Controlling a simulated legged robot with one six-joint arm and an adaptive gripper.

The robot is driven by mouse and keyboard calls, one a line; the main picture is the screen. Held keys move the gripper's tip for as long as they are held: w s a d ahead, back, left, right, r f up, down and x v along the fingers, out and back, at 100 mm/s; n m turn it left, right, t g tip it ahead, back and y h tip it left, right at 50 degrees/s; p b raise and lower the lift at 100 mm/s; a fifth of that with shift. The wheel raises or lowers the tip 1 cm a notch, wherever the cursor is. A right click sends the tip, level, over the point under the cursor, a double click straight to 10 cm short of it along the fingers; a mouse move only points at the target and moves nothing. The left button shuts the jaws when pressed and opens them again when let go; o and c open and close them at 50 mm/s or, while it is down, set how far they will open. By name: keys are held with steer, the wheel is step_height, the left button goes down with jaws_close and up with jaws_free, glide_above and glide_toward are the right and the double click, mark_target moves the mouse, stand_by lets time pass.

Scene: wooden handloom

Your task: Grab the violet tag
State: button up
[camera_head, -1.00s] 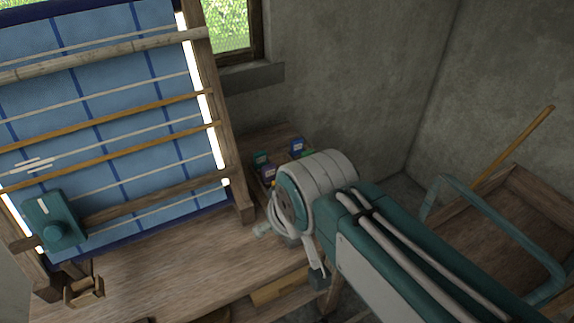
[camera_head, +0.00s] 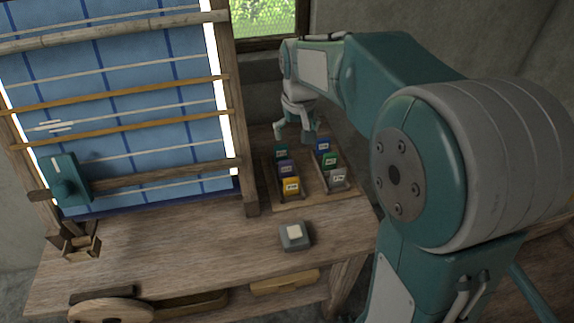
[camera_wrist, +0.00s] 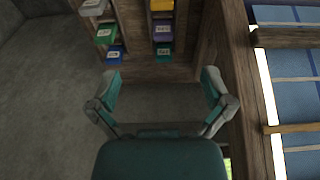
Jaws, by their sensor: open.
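The violet tag (camera_head: 286,168) is in the middle of the left row of a wooden rack on the bench, between a teal tag (camera_head: 281,152) and a yellow tag (camera_head: 290,186). In the wrist view the violet tag (camera_wrist: 162,34) shows near the top, just right of centre, beyond the fingertips. My gripper (camera_head: 294,136) hangs near the far end of the rack, open, with its fingers apart. In the wrist view the gap between my gripper's fingers (camera_wrist: 161,78) is empty. My gripper is not touching the violet tag.
The right row holds a blue tag (camera_head: 322,146), a green tag (camera_head: 329,161) and a grey tag (camera_head: 337,177). The handloom (camera_head: 240,150) stands close to the rack's left. A grey block (camera_head: 295,237) with a pale top sits on the bench in front.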

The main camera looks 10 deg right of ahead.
steer(key=w+a+f+g, duration=0.1)
steer(key=w+a+f, duration=0.1)
steer(key=w+f, duration=0.4)
glide_toward(286, 161)
steer(key=shift+w+d+f+g, duration=0.15)
steer(key=shift+d+f+g, duration=0.25)
steer(key=shift+d+f, duration=0.25)
steer(key=f, duration=0.1)
steer(key=a+f, duration=0.1)
steer(key=f, duration=0.2)
steer(key=shift+a+f, duration=0.25)
steer(key=shift+a, duration=0.15)
steer(key=shift+f, duration=0.4)
steer(key=shift+d+f, duration=0.4)
steer(key=shift+f, duration=0.05)
step_height(286, 161, down, 4)
steer(key=shift+w+a+f, duration=0.15)
steer(key=shift+f, duration=0.1)
steer(key=shift+a, duration=0.25)
steer(key=shift+d, duration=0.25)
steer(key=c, duration=0.9)
